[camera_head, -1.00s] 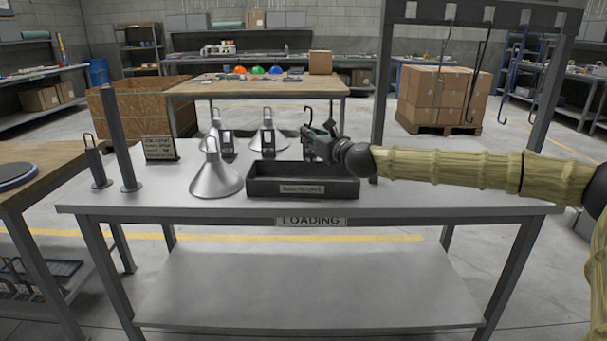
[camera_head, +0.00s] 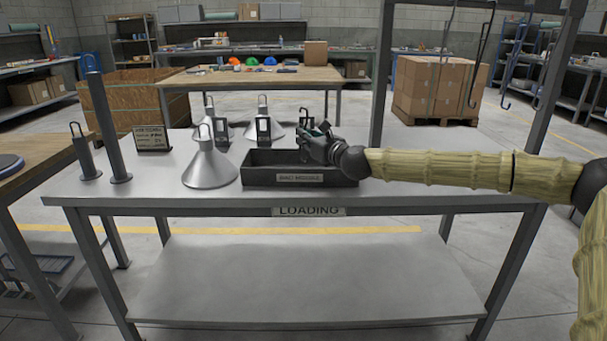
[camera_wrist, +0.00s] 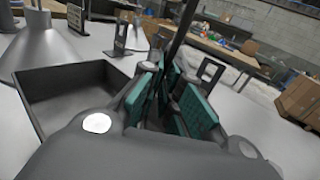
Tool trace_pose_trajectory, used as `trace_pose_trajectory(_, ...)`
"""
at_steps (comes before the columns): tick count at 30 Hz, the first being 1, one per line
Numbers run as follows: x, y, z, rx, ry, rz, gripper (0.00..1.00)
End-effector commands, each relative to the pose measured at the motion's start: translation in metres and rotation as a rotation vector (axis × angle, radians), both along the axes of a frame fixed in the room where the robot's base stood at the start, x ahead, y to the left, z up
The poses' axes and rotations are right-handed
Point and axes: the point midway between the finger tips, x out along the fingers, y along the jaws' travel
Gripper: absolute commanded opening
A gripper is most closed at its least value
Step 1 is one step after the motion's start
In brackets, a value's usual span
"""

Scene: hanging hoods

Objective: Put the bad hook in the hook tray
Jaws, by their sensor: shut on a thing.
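The hook tray, a black open box (camera_head: 262,176) with a front label too blurred to read surely, stands on the metal table. Its visible inside looks empty in the wrist view (camera_wrist: 70,97). My gripper (camera_head: 314,138) is just above the tray's right rear part. In the wrist view its green pads (camera_wrist: 172,95) are shut on a dark thin rod (camera_wrist: 183,30), which looks like the hook's shaft. The rod's lower end is hidden by my gripper. A thin curved hook top (camera_head: 304,111) shows by my gripper in the head view.
A grey cone hood (camera_head: 209,168) stands just left of the tray. More hoods and dark framed blocks (camera_head: 263,128) stand behind it. A sign (camera_head: 152,139) and upright posts (camera_head: 105,125) are at the left. Several hooks hang from the rack at right (camera_head: 485,45).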

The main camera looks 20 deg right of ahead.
Motion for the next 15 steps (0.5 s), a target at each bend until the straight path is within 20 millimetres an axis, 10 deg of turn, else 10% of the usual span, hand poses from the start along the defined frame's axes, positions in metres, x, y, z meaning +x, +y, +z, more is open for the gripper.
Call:
trace_pose_trajectory(9,0.0004,0.0016,-0.0025,0.000,0.000,0.002,0.00)
trace_pose_trajectory(15,0.0004,0.0018,-0.0027,0.000,0.000,0.002,0.31)
